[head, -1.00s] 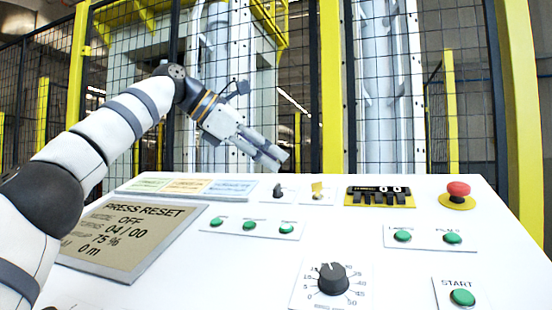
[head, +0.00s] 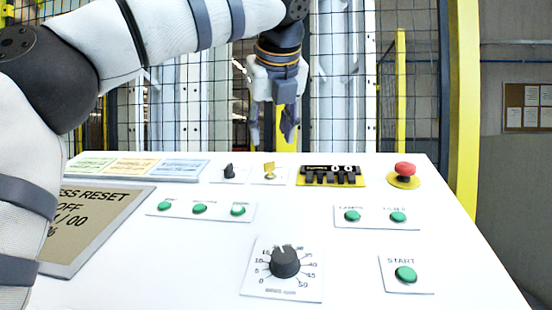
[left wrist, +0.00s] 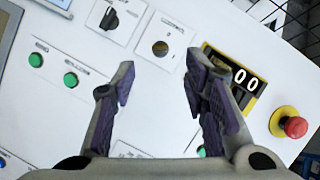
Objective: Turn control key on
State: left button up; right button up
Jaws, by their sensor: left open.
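The control key (head: 269,169) is a small yellow key standing in a white plate at the back of the panel, between a black selector knob (head: 229,171) and a counter. In the left wrist view the key (left wrist: 160,48) shows from above, near the gap between the fingertips. My left gripper (head: 272,134) points down above the key, open and empty, its fingers apart from the key. In the left wrist view the gripper (left wrist: 161,70) has one padded finger on each side. My right gripper is not in view.
The black-and-yellow counter (head: 331,176) and the red emergency button (head: 404,173) stand to the right of the key. Green buttons (head: 200,209) and a large dial (head: 285,262) lie nearer. A mesh fence stands behind the white panel.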

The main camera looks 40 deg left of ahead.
aim_at(269, 169)
pick_arm(q)
jog(key=x, duration=0.8)
jog(key=shift+w+a+f, duration=0.15)
jog(key=shift+f, duration=0.1)
grip_shut()
